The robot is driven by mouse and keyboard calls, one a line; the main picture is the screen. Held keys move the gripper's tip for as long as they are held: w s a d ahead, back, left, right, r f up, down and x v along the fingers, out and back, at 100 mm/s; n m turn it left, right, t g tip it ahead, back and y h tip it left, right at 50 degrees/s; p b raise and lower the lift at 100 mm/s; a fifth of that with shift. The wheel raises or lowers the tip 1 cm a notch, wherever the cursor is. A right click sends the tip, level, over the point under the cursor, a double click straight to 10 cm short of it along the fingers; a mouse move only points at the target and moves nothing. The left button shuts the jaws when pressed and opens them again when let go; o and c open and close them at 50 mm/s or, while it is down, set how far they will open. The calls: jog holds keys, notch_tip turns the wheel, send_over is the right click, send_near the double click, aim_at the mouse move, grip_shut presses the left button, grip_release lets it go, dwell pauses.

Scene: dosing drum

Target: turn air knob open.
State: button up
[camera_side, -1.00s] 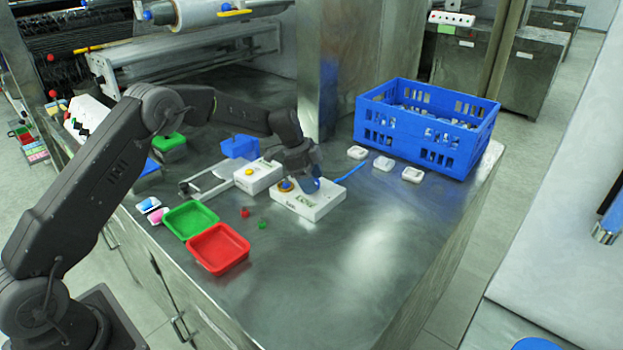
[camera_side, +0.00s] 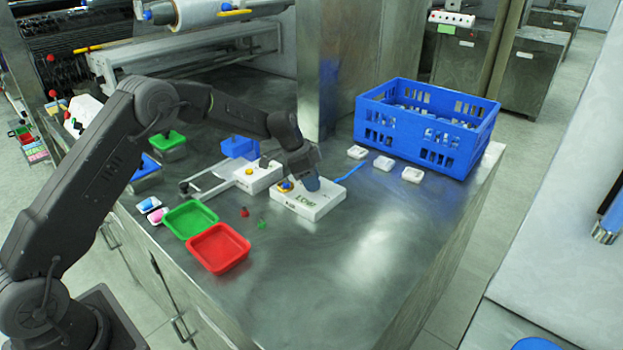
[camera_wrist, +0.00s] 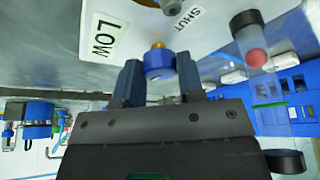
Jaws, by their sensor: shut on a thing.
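The air knob (camera_wrist: 158,64) is a small blue knob on a brass stem, seen in the wrist view against the white box. My gripper (camera_wrist: 158,72) has one finger on each side of it and is shut on it. The labels LOW (camera_wrist: 104,37) and SHUT (camera_wrist: 183,17) show on the box face. In the side view the white box (camera_side: 306,208) lies on the metal bench, and my gripper (camera_side: 311,181) is tilted at its top.
A second white box (camera_side: 258,178) with a yellow button is to the left. Green (camera_side: 190,232) and red (camera_side: 218,262) trays lie in front. A blue crate (camera_side: 428,143) and small white dishes (camera_side: 384,163) stand at the right.

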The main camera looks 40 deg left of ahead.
jog(key=o, duration=0.9)
jog(key=shift+v, duration=6.95)
